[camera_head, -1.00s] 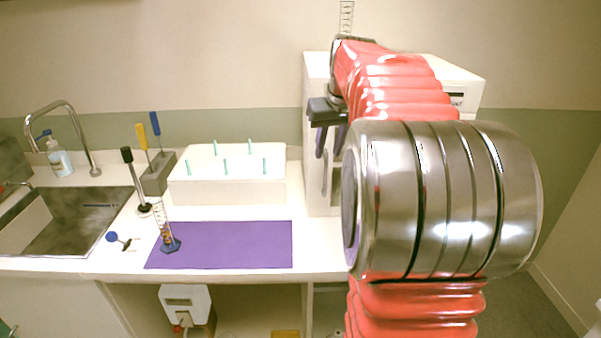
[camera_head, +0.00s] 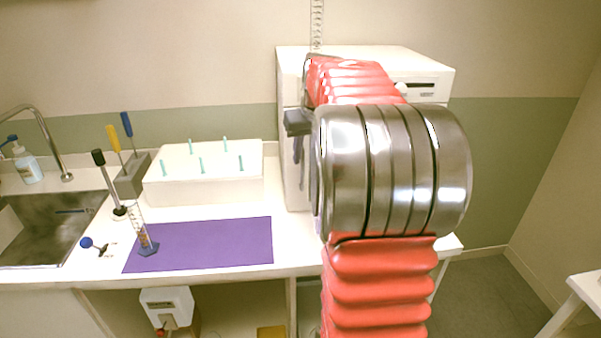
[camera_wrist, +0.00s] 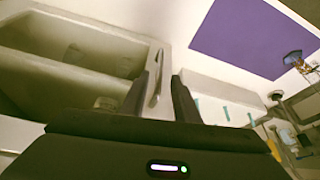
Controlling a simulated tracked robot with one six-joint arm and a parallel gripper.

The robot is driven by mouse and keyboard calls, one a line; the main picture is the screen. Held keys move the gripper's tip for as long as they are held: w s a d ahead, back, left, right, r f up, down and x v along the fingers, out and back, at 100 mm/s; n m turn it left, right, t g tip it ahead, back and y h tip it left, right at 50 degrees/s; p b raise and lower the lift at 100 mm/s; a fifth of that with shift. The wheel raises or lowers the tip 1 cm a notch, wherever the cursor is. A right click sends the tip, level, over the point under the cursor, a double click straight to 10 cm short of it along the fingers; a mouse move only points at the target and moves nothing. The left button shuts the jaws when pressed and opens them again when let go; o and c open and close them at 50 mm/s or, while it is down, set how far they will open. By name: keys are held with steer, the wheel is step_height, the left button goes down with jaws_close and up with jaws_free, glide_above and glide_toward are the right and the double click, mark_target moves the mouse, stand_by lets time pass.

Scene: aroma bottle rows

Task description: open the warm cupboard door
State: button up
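The warm cupboard (camera_head: 375,60) is a white box at the back right of the counter, with a control strip near its top right. My arm hides most of its front in the head view. In the wrist view the cupboard front (camera_wrist: 100,28) shows at the left as a pale frame around two darker panels. Its slim upright handle (camera_wrist: 155,80) lies between my fingers. My gripper (camera_wrist: 160,88) is open, with a finger on each side of the handle. I cannot tell whether either touches it. In the head view my gripper (camera_head: 298,148) hangs at the cupboard's left front, partly hidden.
A white rack (camera_head: 205,185) with teal pegs stands left of the cupboard. A purple mat (camera_head: 200,246) lies in front, with a small cylinder (camera_head: 147,243) at its left edge. A sink (camera_head: 50,232) is farther left. Floor shows at the right, beside a white table (camera_head: 585,290).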

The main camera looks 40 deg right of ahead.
mark_target(302, 170)
steer(key=x, duration=0.8)
steer(key=shift+w+f, duration=0.15)
steer(key=shift+f, duration=0.1)
steer(key=shift+c, duration=0.5)
jaws_close()
steer(key=shift+a, duration=0.15)
